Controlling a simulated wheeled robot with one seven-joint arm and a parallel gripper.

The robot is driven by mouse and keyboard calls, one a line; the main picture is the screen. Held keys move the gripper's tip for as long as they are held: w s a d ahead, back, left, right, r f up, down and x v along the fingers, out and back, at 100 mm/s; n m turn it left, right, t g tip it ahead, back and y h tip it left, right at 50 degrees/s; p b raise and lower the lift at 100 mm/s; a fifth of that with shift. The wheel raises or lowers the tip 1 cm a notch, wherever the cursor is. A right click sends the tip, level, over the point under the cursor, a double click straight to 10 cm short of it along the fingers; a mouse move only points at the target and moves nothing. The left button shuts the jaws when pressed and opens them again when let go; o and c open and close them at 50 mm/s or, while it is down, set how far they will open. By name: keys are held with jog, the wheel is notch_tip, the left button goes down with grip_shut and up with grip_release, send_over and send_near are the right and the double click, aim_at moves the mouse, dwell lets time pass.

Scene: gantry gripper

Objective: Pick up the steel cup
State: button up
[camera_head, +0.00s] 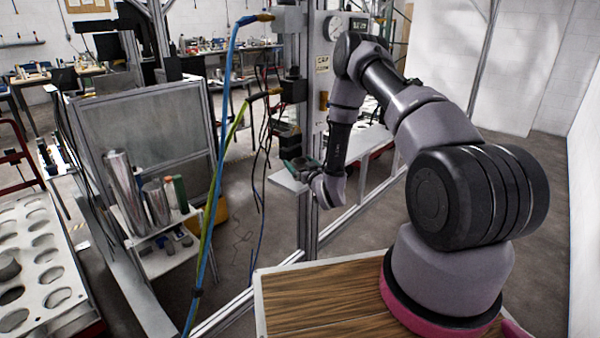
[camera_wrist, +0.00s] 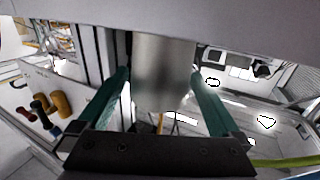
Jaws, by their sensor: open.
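The steel cup (camera_wrist: 163,65) is a plain, shiny grey cylinder in the upper middle of the wrist view. My gripper (camera_wrist: 160,82) is open, with one green finger on each side of the cup. The fingertips are close to its sides; I cannot tell whether they touch it. In the head view my gripper (camera_head: 301,163) is at the small white shelf (camera_head: 287,182) on the metal post. I cannot make out the cup there; the gripper and post area seem to hide it.
Blue and yellow-green hoses (camera_head: 213,190) hang left of the post. Tall metal cylinders (camera_head: 125,190) stand on a side shelf at the left. A white tray with round holes (camera_head: 40,255) lies at far left. My arm reaches over a wooden top (camera_head: 310,300).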

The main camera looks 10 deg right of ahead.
jog(key=shift+x, duration=1.2)
jog(key=c, duration=1.3)
jog(key=shift+c, duration=0.2)
